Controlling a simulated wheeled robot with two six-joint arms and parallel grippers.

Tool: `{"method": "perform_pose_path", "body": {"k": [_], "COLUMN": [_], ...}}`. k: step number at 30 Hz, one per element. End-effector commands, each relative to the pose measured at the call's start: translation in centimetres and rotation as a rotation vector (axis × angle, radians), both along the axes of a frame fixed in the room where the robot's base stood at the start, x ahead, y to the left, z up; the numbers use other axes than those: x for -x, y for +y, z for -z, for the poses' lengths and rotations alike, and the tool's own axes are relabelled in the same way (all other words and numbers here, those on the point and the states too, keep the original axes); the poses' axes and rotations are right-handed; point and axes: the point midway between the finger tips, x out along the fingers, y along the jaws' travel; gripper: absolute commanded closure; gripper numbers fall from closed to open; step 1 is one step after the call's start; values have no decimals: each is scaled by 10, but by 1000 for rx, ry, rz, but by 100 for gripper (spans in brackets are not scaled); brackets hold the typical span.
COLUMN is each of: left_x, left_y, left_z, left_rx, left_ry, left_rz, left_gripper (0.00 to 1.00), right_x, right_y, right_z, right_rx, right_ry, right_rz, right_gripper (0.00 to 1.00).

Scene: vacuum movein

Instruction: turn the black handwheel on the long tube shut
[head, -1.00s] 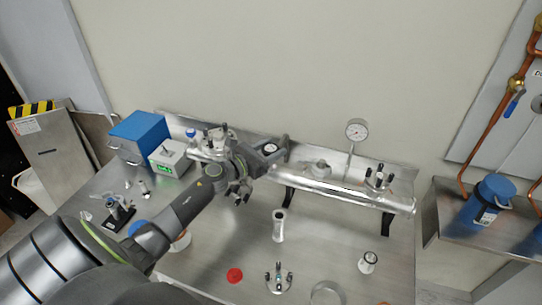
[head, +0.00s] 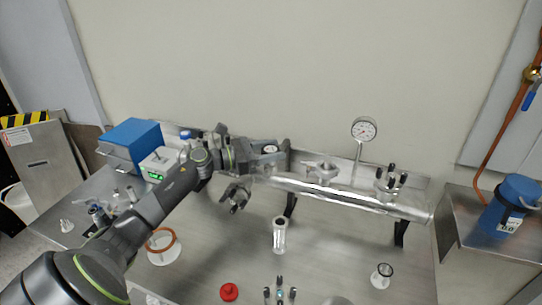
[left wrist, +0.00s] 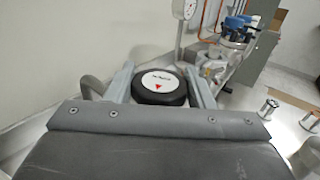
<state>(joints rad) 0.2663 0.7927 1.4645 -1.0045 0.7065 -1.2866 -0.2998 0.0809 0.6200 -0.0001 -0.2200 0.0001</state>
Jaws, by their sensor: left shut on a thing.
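The black handwheel (head: 269,150) sits at the left end of the long steel tube (head: 345,196), at the back of the bench. It has a white cap with a red triangle, clear in the left wrist view (left wrist: 160,84). My left gripper (head: 275,151) is shut on the handwheel, with one finger on each side of its rim; both fingers also show in the left wrist view (left wrist: 160,90). The gripper reaches in from the left and hides part of the tube's left end. My right gripper is in neither view.
A pressure gauge (head: 364,130) and a clamp (head: 390,181) stand on the tube. A dark clamp-like part (head: 235,197) is below my gripper. A blue box (head: 135,142) is at the back left. A short steel cylinder (head: 280,234) and red disc (head: 229,291) are on the bench.

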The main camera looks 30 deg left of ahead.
Motion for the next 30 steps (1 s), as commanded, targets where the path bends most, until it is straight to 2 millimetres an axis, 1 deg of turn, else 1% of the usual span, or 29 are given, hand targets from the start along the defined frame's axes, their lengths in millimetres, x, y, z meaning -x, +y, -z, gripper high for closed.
{"method": "perform_pose_path", "body": {"k": [13, 14, 18, 26, 30], "left_x": [0, 0, 0, 0, 0], "left_y": [0, 0, 0, 0, 0], "left_z": [-1, -1, -1, -1, -10], "left_rx": [0, 0, -1, -1, -3], "left_ry": [-1, -1, -1, -1, -3], "left_rz": [3, 3, 3, 4, 4], "left_gripper": [74, 48, 30, 30, 30], "right_x": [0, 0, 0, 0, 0], "right_y": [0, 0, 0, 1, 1], "right_z": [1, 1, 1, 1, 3], "right_rx": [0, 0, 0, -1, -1], "right_ry": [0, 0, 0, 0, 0], "right_rz": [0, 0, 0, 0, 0], "right_gripper": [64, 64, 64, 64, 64]}}
